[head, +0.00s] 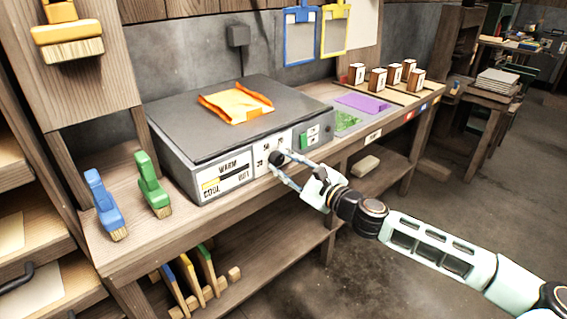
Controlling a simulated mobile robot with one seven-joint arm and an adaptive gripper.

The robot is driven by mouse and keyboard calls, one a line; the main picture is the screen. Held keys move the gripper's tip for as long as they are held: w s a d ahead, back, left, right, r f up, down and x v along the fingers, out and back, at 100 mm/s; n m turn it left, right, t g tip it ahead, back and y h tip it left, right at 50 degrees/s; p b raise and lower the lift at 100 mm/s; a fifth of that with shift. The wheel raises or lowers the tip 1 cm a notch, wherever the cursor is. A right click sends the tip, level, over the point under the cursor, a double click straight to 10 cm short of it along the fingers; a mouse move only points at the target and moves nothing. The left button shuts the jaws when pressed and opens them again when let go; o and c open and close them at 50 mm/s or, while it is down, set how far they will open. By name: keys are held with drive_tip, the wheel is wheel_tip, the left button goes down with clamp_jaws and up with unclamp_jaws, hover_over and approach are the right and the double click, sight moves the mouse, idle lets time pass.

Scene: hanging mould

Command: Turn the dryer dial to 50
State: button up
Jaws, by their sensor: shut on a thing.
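The dryer (185,142) is a wide grey box with a dark flat lid on the wooden bench. Its front panel has a WARM/COOL/HOT gauge (227,175) at the left and a green switch (311,134) at the right. Between them is the black round dial (277,158), with small number marks around it; a mark like 50 shows above it. My gripper (282,166) reaches in from the right and is shut on the dial. The fingers cover part of the dial, and I cannot tell where its pointer stands.
An orange cloth (236,102) lies on the dryer lid. A blue brush (104,203) and a green brush (152,184) stand left of the dryer. A purple sheet (363,103) and several small blocks (377,80) are to the right. The floor in front is clear.

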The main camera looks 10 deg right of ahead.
drive_tip(key=n, duration=0.3)
drive_tip(key=shift+n, duration=0.4)
drive_tip(key=n+b, duration=0.1)
drive_tip(key=n, duration=0.2)
drive_tip(key=shift+f+n, duration=0.1)
drive_tip(key=shift+n, duration=0.2)
drive_tip(key=n+b, duration=0.1)
drive_tip(key=n, duration=0.3)
drive_tip(key=shift+n, duration=0.3)
drive_tip(key=shift+n+b, duration=0.65)
drive_tip(key=shift+n, duration=1.05)
drive_tip(key=o, duration=1.2)
